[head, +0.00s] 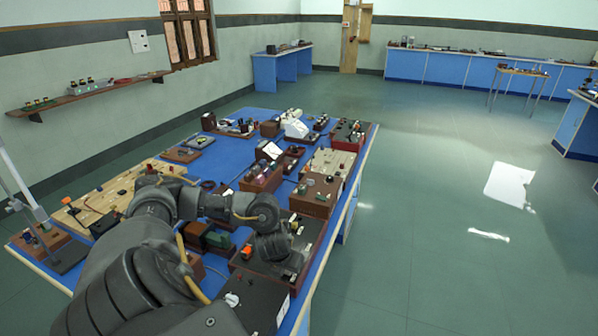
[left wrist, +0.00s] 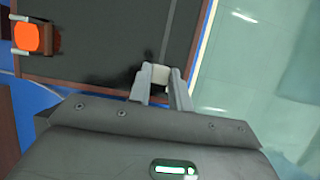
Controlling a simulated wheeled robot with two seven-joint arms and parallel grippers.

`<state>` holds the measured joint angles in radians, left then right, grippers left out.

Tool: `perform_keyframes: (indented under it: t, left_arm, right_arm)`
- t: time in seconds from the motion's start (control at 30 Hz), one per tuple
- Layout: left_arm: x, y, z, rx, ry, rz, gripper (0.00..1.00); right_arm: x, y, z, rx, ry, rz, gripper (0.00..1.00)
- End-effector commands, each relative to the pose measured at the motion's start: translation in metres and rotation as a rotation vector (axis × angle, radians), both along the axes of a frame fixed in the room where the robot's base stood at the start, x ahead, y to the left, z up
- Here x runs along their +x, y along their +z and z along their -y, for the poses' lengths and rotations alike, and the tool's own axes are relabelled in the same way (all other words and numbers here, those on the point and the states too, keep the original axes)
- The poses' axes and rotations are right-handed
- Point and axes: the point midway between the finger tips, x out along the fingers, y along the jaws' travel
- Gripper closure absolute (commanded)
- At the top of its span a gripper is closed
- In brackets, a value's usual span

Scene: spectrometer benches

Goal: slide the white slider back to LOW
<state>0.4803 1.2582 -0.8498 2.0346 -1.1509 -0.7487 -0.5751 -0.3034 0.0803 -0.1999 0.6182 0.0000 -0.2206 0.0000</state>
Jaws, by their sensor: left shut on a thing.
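The white slider (left wrist: 161,73) shows in the left wrist view as a small pale block on a dark panel (left wrist: 110,40), near the panel's edge. My left gripper (left wrist: 162,84) is shut on it, with one finger on each side. A thin grey line runs along the panel away from the slider. No LOW marking is readable. In the head view my left arm reaches over the bench, and its wrist covers part of the dark-topped instrument; the slider cannot be made out there. My right gripper is not in view.
An orange part (left wrist: 33,38) sits on the left of the panel in the wrist view. The blue bench (head: 233,149) is crowded with wooden boxes and instruments around my arm. A black-topped box (head: 253,300) stands close in front. Open floor (head: 440,230) lies right of the bench.

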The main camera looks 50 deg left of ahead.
Motion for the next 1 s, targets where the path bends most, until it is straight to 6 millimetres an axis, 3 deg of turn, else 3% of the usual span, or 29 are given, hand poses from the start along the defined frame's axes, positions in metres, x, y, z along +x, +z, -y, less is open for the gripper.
perform_keyframes:
  t: [0.27,0.3,0.47,0.77,1.0]
  left_arm:
    - [-0.004,-0.003,0.002,-0.002,-0.005,-0.010,1.00]
    - [-0.004,-0.003,0.002,-0.002,-0.006,-0.011,0.78]
    - [-0.002,-0.002,0.002,-0.002,-0.006,-0.009,0.58]
    - [-0.001,0.001,0.003,-0.001,-0.008,-0.005,0.58]
    - [-0.011,0.035,0.010,-0.002,-0.011,-0.002,0.58]
  right_arm:
    - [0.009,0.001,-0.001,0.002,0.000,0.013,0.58]
    - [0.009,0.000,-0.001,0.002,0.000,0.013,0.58]
    - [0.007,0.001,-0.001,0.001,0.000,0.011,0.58]
    - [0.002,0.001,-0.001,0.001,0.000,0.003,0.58]
    - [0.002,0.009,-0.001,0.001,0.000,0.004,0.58]
